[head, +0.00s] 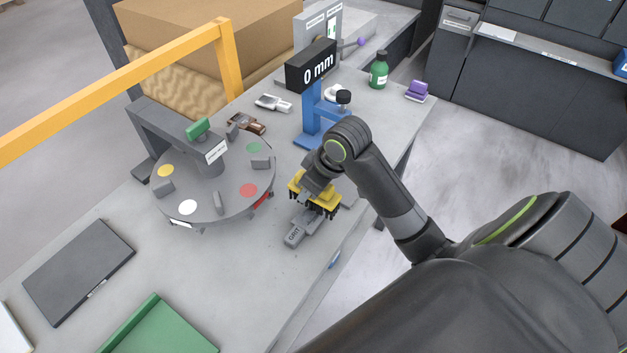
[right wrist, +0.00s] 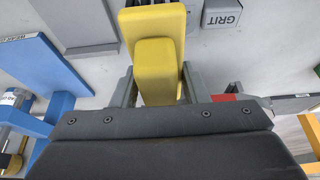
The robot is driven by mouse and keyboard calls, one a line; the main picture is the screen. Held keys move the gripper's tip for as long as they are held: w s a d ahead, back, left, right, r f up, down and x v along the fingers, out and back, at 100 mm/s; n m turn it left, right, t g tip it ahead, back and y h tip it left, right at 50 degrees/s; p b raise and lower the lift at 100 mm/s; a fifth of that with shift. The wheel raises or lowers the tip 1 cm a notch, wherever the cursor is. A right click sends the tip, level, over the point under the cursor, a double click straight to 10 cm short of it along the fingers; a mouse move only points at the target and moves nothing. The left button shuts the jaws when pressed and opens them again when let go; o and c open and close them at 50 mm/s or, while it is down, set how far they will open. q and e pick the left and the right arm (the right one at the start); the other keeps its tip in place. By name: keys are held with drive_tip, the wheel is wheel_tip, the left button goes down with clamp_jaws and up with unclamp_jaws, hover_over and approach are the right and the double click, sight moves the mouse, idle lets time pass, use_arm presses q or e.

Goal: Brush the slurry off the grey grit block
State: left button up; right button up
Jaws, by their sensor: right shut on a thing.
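My right gripper (head: 316,186) comes in from the right and is shut on a yellow brush (head: 325,203) with dark bristles pointing down. In the right wrist view the yellow brush (right wrist: 155,60) stands between the fingers. The grey grit block (head: 300,230) lies on the stone-grey bench, with its lettered end towards the front. The brush is over or beside its far end; I cannot tell whether the bristles touch it. The lettered end of the grit block (right wrist: 222,13) also shows at the top of the right wrist view. Slurry is not discernible. My left gripper is not in view.
A round grey turntable (head: 215,205) with coloured discs stands left of the brush. A blue stand (head: 312,115) with a "0 mm" display is just behind. A green bottle (head: 379,70) and purple item (head: 417,90) stand at the back.

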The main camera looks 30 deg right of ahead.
drive_tip(key=shift+w+a+f+b, duration=0.25)
drive_tip(key=shift+a+f+b, duration=0.1)
drive_tip(key=shift+f+b, duration=0.3)
drive_tip(key=shift+w+a+f, duration=0.3)
drive_tip(key=shift+a+f, duration=0.05)
drive_tip(key=shift+f, duration=0.2)
drive_tip(key=shift+f, duration=0.55)
